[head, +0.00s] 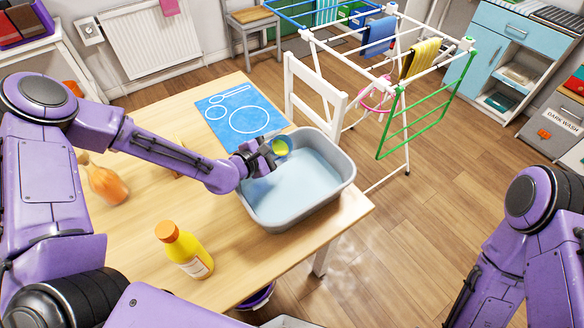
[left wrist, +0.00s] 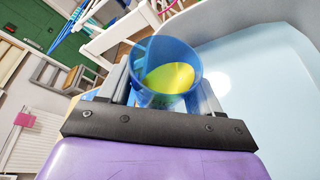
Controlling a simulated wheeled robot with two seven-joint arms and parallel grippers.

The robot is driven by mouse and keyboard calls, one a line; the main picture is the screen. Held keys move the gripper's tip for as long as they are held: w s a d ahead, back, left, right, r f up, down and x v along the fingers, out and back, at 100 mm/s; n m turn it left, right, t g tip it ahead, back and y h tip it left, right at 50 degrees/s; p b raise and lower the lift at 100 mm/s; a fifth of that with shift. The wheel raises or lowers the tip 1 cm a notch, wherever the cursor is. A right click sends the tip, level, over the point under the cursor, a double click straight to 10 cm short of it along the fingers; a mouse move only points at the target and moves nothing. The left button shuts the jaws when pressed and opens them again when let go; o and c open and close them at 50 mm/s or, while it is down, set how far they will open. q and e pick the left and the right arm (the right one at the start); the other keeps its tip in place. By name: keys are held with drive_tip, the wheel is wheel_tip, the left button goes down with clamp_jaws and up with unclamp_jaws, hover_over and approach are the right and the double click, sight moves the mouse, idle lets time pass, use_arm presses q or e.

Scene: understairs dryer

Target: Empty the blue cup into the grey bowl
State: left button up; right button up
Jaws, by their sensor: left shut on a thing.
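My left gripper (head: 268,153) is shut on the blue cup (head: 282,144), holding it above the left inner side of the grey bowl (head: 341,187). In the left wrist view the cup (left wrist: 142,92) sits between the two fingers, with yellow-green contents (left wrist: 169,77) inside. The cup looks tilted in that view; no stream leaves it. The bowl is a large grey tub on the table's right end, with a pale blue surface inside; I cannot tell whether that is liquid. My right gripper is out of view; only its purple arm shows at the right.
On the wooden table (head: 130,222) stand a yellow bottle (head: 186,252) and an orange-brown bottle (head: 107,186). A blue mat (head: 241,112) with white outlines lies behind the bowl. A white chair (head: 318,90) and a drying rack (head: 402,105) stand beyond the table.

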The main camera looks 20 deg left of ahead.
sight(287, 139)
use_arm(q)
drive_tip(key=shift+r+m+t, duration=0.4)
drive_tip(key=shift+r+m, duration=0.05)
drive_tip(key=shift+m, duration=0.35)
idle(0.7)
drive_tip(key=shift+s+d+r+m+t+y+b, duration=0.1)
drive_tip(key=shift+r+m+t+y+b, duration=0.1)
drive_tip(key=shift+r+m+t+b, duration=0.35)
drive_tip(key=shift+s+d+r+m+t+y+b, duration=0.1)
drive_tip(key=shift+m+t+y+b, duration=0.15)
drive_tip(key=shift+m, duration=0.6)
idle(1.4)
drive_tip(key=shift+s+d+r+m+b, duration=0.3)
drive_tip(key=shift+s+d+m+b, duration=0.2)
drive_tip(key=shift+m+b, duration=0.35)
idle(0.8)
drive_tip(key=shift+d+r+m+t+b, duration=0.2)
drive_tip(key=shift+r+m+t+b, duration=0.15)
drive_tip(key=shift+m+t+b, duration=0.45)
idle(1.0)
